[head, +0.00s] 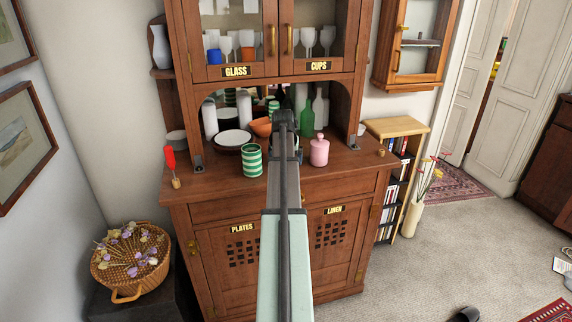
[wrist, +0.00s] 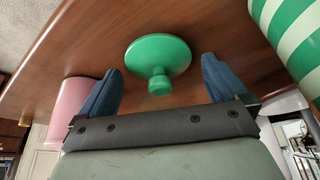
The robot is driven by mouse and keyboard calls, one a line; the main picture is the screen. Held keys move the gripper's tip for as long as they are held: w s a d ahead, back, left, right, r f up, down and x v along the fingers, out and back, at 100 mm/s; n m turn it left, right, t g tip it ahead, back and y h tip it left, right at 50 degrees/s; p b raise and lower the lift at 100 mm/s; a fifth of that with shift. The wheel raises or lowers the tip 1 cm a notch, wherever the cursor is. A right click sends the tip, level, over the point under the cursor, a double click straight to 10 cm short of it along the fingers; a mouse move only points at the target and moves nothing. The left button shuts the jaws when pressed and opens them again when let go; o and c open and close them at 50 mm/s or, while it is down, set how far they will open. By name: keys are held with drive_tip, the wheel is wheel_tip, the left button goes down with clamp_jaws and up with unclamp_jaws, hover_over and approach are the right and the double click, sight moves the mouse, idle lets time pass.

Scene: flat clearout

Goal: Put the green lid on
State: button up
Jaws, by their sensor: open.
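The green lid (wrist: 158,56), a round disc with a knob, lies on the wooden cabinet top in the wrist view. Its knob points toward my gripper (wrist: 160,82), which is open, one blue finger on each side of the knob and not visibly touching it. In the head view my arm hides the lid, and my gripper (head: 285,122) is over the cabinet top. A green-and-white striped canister (head: 251,162) stands upright just left of my arm. It also shows at the right edge of the wrist view (wrist: 292,35). Whether its top is open is hard to tell.
A pink jar (head: 319,152) stands close on the arm's right. Behind are a green bottle (head: 307,118), an orange bowl (head: 261,128) and white plates (head: 234,138).

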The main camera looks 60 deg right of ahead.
drive_tip(key=shift+f, duration=0.1)
drive_tip(key=shift+c, duration=0.2)
drive_tip(key=c, duration=1)
wheel_tip(320, 180, up, 9)
drive_tip(key=shift+r, duration=0.15)
drive_tip(key=w+a+r, duration=0.7)
drive_tip(key=w+a, duration=0.1)
drive_tip(key=a, duration=0.1)
drive_tip(key=shift+w+a+r, duration=0.15)
drive_tip(key=shift+w+a, duration=0.15)
drive_tip(key=shift+a, duration=0.1)
